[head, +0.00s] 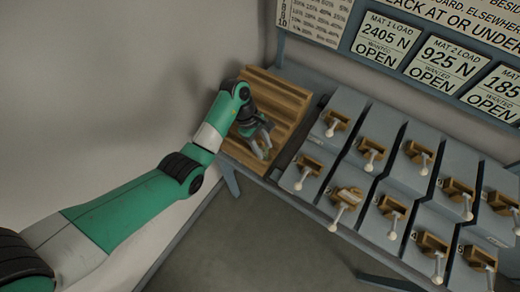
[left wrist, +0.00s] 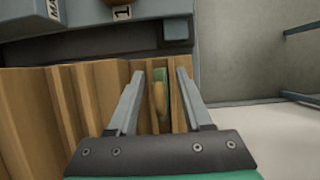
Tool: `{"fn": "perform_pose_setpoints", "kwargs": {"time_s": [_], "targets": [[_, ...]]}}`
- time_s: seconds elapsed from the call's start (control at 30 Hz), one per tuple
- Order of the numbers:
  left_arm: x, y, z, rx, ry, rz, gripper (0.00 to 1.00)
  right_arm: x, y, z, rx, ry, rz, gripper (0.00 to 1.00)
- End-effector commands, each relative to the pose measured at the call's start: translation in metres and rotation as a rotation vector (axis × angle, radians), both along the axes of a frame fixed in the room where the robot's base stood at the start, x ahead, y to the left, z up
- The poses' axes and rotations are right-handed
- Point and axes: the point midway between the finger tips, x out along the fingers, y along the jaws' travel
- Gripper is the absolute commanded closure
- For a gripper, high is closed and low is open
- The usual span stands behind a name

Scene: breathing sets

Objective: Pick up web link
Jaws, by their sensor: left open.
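A small green and tan piece (left wrist: 159,98), likely the web link, stands in a groove of the wooden rack (left wrist: 30,110). It lies between the two fingers of my left gripper (left wrist: 160,74) in the left wrist view. The fingers are spread, with a gap on each side of the piece, and I cannot tell how deep they reach around it. In the head view my left gripper (head: 262,146) is over the front part of the rack (head: 285,97) and hides the piece. My right gripper is not seen.
To the right of the rack stand several grey sloped blocks (head: 345,105) with wooden fittings and white-knobbed levers (head: 333,127). A sign board (head: 440,62) is behind them. A pale wall (head: 120,70) is on the left. The floor in front is clear.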

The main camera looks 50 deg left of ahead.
Motion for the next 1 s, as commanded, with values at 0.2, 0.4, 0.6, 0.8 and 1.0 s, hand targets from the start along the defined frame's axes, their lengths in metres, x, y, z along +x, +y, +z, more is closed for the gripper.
{"fn": "perform_pose_setpoints", "kwargs": {"time_s": [0.2,0.4,0.6,0.8,1.0], "targets": [[0.0,0.0001,0.0004,0.0,0.0,0.0,0.84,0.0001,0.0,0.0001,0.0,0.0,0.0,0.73],[0.0,0.0002,0.0005,0.0,0.0,0.0,1.0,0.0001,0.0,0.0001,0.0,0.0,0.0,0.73],[-0.0001,0.0002,0.0006,0.0,0.0,0.0,1.0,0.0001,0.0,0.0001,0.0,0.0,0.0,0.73],[0.0,0.0002,0.0006,0.0,0.0,0.0,1.0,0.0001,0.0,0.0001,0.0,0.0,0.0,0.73],[0.0,0.0003,0.0006,-0.001,0.0,0.0,1.0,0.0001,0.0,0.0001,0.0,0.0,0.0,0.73]]}}
